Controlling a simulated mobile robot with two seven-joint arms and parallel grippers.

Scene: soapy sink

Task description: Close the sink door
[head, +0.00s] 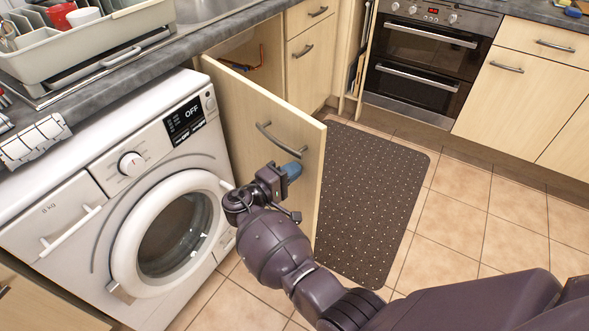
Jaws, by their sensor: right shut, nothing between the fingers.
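The sink door (240,107) is a light wood cabinet door with a curved grey handle (282,141) near its top. It stands wide open, swung out from the cabinet under the sink. My right gripper (291,171) is shut and empty, with blue-tipped fingers. It is at the handle side of the door, below the handle, near the door's free edge. I cannot tell whether it touches the door. My left gripper is not in view.
A white washing machine (150,165) stands left of the door. A dark dotted mat (375,185) lies on the tiled floor beyond it. An oven (425,60) is at the back. A dish rack (95,50) stands on the counter.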

